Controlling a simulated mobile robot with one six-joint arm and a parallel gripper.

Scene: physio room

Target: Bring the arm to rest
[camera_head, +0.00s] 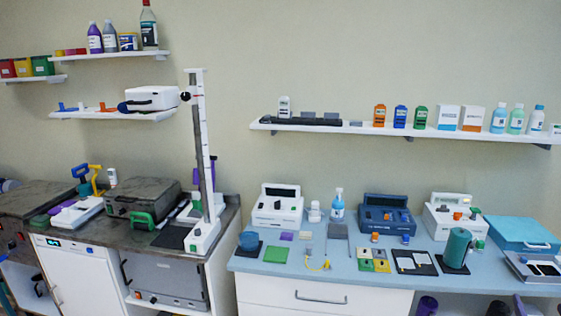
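Neither my arm nor my gripper shows in the head camera view, so I cannot see how the arm is held or whether the gripper is open or shut. The view shows a wall with shelves above two counters. No object is named by the task.
A blue-topped counter (335,268) at right carries several devices and a teal roll (456,246). The dark counter (150,250) at left holds a tall white column (203,150) and a grey case (145,196). A long shelf (350,129) hangs above the right counter.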

